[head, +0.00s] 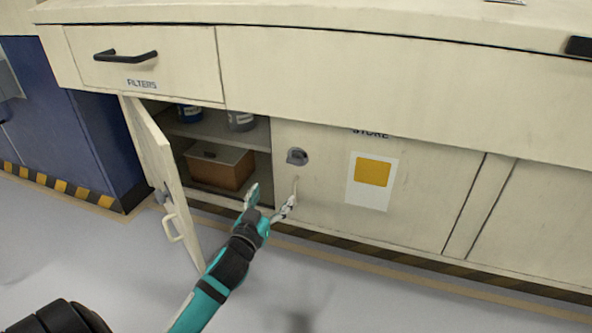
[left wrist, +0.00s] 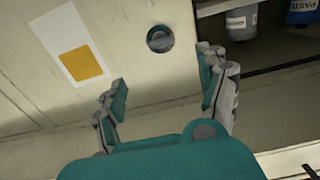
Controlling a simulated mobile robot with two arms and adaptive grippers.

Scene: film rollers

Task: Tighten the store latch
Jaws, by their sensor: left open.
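The fingers do not appear to touch the latch. My right gripper is in neither view.
A cabinet door (head: 155,160) with a pale handle (head: 172,228) stands open at left. Inside are a brown box (head: 218,168) and several cans. A "FILTERS" drawer (head: 145,60) is above. A yellow-and-white label (head: 372,180) is right of the latch. Floor in front is clear.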

